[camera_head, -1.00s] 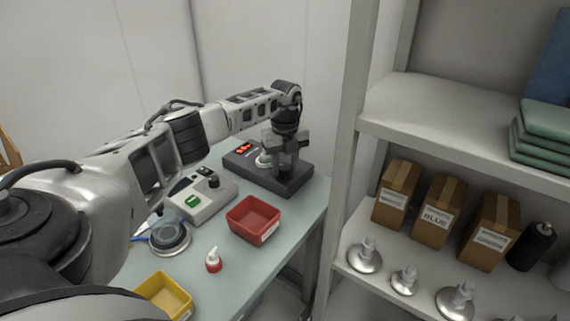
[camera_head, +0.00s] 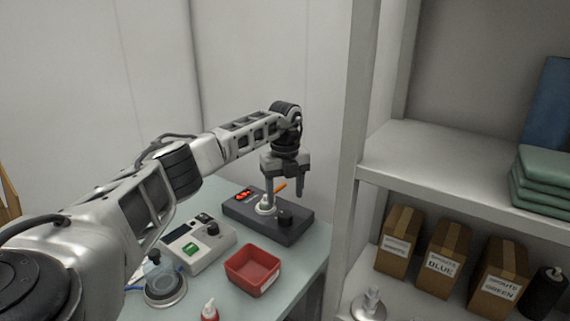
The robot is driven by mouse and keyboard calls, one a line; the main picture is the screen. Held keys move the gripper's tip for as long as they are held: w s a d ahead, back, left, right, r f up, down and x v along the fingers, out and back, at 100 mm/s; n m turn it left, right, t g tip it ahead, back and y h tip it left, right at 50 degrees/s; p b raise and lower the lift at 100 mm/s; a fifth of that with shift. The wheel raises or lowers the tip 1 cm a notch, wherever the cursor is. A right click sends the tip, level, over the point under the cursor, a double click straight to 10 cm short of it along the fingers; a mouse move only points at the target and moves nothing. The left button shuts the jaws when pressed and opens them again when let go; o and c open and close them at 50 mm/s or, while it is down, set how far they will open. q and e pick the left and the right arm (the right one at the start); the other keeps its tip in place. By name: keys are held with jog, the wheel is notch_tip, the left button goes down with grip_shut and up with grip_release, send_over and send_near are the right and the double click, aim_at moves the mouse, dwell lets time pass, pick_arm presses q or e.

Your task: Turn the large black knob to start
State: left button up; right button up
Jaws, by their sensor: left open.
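The large black knob (camera_head: 285,217) stands on the right part of a dark machine (camera_head: 298,230) at the back of the table. My left gripper (camera_head: 285,195) hangs open just above the knob, its fingers pointing down and apart from it. An orange stick-like piece (camera_head: 281,187) shows between the fingers; I cannot tell what it belongs to. A small pale part (camera_head: 265,206) sits on the machine left of the knob. A red lit display (camera_head: 243,196) is at the machine's left end. My right gripper is not in view.
A light grey box (camera_head: 206,257) with a green button and a smaller black knob stands in front. A red bin (camera_head: 252,270), a red-and-white bottle (camera_head: 210,311) and a round dish (camera_head: 165,290) are nearer. A shelf (camera_head: 430,170) with cartons stands at the right.

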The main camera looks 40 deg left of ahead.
aim_at(285, 213)
pick_arm(q)
notch_tip(285, 213, up, 10)
jog(key=shift+b, duration=0.4)
jog(key=shift+f, duration=0.2)
